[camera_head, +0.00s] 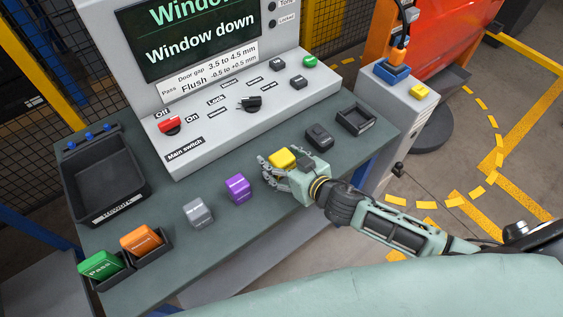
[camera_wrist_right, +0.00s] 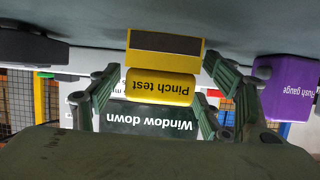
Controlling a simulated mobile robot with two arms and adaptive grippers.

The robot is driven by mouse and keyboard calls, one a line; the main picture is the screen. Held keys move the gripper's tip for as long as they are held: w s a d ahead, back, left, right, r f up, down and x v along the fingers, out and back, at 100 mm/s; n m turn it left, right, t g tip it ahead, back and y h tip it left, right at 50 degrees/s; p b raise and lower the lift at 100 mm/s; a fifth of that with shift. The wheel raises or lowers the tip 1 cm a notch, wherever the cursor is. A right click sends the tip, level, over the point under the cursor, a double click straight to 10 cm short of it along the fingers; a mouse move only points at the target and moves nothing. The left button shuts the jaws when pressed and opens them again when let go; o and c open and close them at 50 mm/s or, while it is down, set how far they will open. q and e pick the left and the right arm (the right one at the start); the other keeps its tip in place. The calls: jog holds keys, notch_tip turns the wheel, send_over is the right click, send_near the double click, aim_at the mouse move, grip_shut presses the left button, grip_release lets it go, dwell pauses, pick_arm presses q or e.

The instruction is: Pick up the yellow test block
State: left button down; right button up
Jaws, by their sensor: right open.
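The yellow test block (camera_head: 282,158) stands on the dark green bench top in front of the grey console. My right gripper (camera_head: 276,168) is at the block, with its fingers around the near side of it. In the right wrist view, which is upside down, the yellow block (camera_wrist_right: 160,87) reads "Pinch test" and lies between the spread fingers of the right gripper (camera_wrist_right: 158,75). The fingers are open, and a gap shows on the block's left side; contact on the right cannot be told. My left gripper is not in view.
A purple block (camera_head: 238,188), labelled "Flush gauge" in the wrist view, and a grey block (camera_head: 198,212) stand left of the gripper. A dark block (camera_head: 319,136) and empty black holder (camera_head: 356,119) are to the right. A black bin (camera_head: 105,207) sits far left.

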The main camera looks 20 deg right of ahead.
jog(key=c, duration=1.4)
jog(key=shift+c, duration=0.4)
jog(key=shift+r, duration=0.15)
